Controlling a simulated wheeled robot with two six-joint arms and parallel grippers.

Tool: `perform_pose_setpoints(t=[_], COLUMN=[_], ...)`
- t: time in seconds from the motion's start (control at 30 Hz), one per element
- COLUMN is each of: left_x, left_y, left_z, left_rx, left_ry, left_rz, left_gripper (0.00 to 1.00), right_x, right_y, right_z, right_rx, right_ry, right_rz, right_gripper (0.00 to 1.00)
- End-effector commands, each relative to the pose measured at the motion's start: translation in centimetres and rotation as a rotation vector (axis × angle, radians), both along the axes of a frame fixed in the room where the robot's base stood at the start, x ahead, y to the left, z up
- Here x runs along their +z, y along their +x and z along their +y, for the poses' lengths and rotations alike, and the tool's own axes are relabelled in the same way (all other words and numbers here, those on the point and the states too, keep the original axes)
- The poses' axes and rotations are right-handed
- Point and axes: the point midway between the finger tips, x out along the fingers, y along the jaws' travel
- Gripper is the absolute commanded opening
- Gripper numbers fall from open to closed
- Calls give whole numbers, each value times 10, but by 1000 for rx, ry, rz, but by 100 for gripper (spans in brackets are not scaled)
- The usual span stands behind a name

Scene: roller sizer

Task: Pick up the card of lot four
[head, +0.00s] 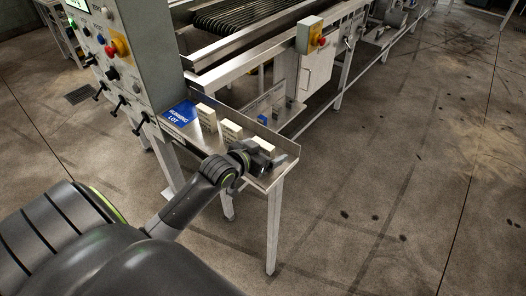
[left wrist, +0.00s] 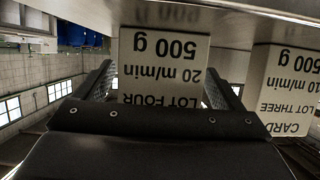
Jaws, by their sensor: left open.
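The card of lot four (left wrist: 163,68) is a pale block with black print, upside down in the left wrist view, reading "LOT FOUR, 20 m/min, 500 g". In the head view it is the rightmost block (head: 261,145) on the metal shelf, its print too small to read there. My left gripper (head: 262,159) is open at this card. Its two fingers show on either side of the card in the left wrist view (left wrist: 160,88); I cannot tell whether they touch it. My right gripper is not in view.
The lot three card (left wrist: 285,85) stands beside it; two more pale blocks (head: 230,131) (head: 206,115) stand on the metal shelf (head: 283,168) in the head view. A blue "RUNNING LOT" sign (head: 180,113) lies left. Floor is free at right.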

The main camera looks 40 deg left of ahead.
Motion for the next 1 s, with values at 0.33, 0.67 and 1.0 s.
perform_pose_setpoints(t=[0.33,0.67,1.0], left_x=[-3,-2,5], left_y=[6,5,6], left_z=[-1,-1,-1], left_rx=[0,0,-2], left_ry=[1,1,2], left_rz=[-1,-1,-3], left_gripper=[88,45,40], right_x=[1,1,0], right_y=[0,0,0], right_z=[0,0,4], right_rx=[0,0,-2], right_ry=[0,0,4], right_rz=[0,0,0], right_gripper=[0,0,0])
